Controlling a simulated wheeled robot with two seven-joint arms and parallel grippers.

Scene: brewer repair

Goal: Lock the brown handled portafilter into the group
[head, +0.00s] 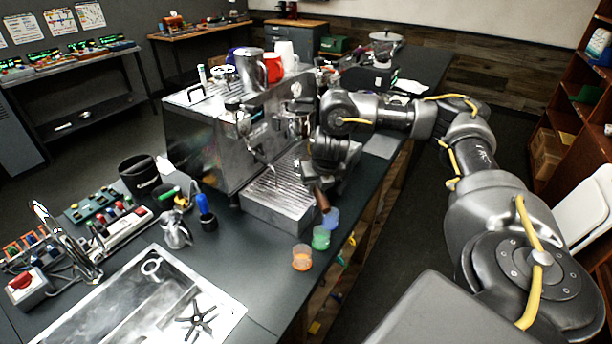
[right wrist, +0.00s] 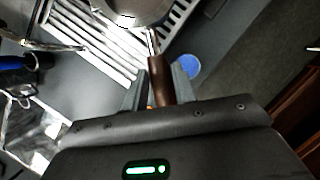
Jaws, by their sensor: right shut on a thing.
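The espresso machine (head: 235,130) stands on the dark bench, with its group (head: 297,122) on the front above a ribbed drip tray (head: 262,208). My right gripper (head: 322,182) is in front of the machine, over the right part of the drip tray. It is shut on the brown handle of the portafilter (head: 322,201). In the right wrist view the brown handle (right wrist: 160,82) sits between the two fingers, and the round metal portafilter head (right wrist: 132,10) shows at the top edge. My arm hides much of the portafilter in the head view, so I cannot tell whether it touches the group. My left gripper is not in view.
Orange (head: 302,257), green (head: 321,238) and blue (head: 331,218) cups stand near the bench's right edge. A metal pitcher (head: 176,230) and a black canister (head: 140,176) are left of the drip tray.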

